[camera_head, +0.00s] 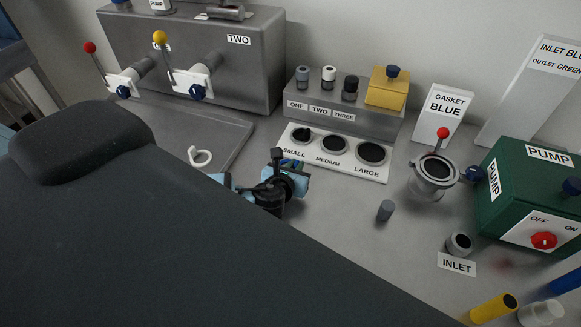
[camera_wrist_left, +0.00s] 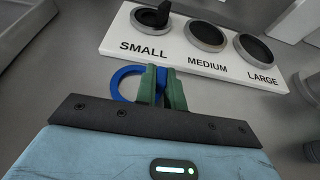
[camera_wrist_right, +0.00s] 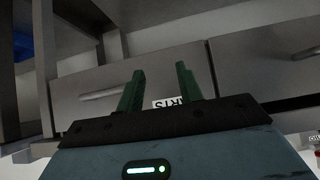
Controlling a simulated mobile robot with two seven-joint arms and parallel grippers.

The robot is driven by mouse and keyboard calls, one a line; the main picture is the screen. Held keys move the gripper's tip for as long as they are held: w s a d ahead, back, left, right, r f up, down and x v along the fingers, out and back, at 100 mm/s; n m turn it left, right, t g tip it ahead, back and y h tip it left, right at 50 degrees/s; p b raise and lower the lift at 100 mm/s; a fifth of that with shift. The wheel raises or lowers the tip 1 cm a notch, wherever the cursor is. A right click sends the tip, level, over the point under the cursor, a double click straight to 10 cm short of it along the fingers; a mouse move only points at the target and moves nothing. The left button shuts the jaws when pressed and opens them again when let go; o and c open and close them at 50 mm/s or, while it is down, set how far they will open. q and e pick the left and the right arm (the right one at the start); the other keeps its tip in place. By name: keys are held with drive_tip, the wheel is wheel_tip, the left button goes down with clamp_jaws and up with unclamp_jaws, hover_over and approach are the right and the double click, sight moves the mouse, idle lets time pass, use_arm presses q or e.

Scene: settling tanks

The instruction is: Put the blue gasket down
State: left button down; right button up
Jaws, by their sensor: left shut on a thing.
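The blue gasket (camera_wrist_left: 115,84) is a flat ring. In the left wrist view it sits between the green fingers of my left gripper (camera_wrist_left: 160,86), which is shut on it. The ring sticks out to the left of the fingers, and part of it is hidden behind them. It is just in front of the SMALL end of the white size plate (camera_wrist_left: 125,33). In the head view my left gripper (camera_head: 283,172) is low over the grey bench. Whether the gasket touches the bench cannot be told. My right gripper (camera_wrist_right: 160,88) is open and empty, facing grey drawers.
A white ring (camera_head: 200,156) lies left of my left gripper. The size plate (camera_head: 370,172) is behind it, with a dark piece in SMALL. A GASKET BLUE sign (camera_head: 443,110), a red-knobbed fitting (camera_head: 434,175) and a green pump (camera_head: 520,195) stand right. Bench between is mostly clear.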

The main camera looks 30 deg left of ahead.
sight(295, 164)
use_arm(q)
drive_tip(key=shift+r, duration=0.1)
drive_tip(key=shift+r, duration=0.5)
wheel_tip(295, 164, up, 2)
drive_tip(key=shift+r, duration=0.2)
drive_tip(key=s, duration=0.5)
drive_tip(key=s+r, duration=0.1)
drive_tip(key=s, duration=0.4)
drive_tip(key=s+a, duration=0.1)
drive_tip(key=s, duration=0.5)
drive_tip(key=shift+a+r, duration=0.1)
drive_tip(key=shift+r, duration=0.15)
